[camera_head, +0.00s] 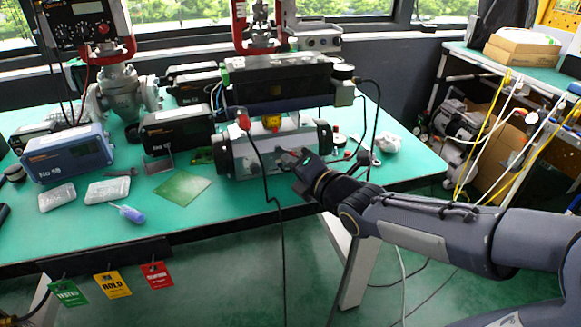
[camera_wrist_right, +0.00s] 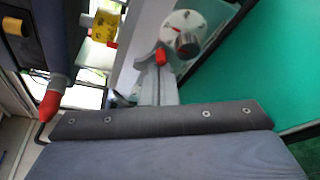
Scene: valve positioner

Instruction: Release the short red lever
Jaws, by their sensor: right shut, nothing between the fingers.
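My right gripper (camera_head: 293,158) is shut and empty at the right front of the silver cylinder-shaped actuator (camera_head: 250,155) on the bench. In the right wrist view its closed grey fingers (camera_wrist_right: 158,88) point up from the wide grey palm. A small red tip (camera_wrist_right: 160,57), which may be the short red lever, shows right at the fingertips. The fingers hide part of it, and I cannot tell whether they touch it. A silver round knob with a red mark (camera_wrist_right: 186,36) is just beyond. In the head view the gripper hides this spot. My left gripper is not in view.
A red cable plug (camera_head: 243,120) and a yellow block (camera_head: 272,122) sit on the actuator; the yellow block also shows in the wrist view (camera_wrist_right: 106,24). A black cable hangs over the bench front.

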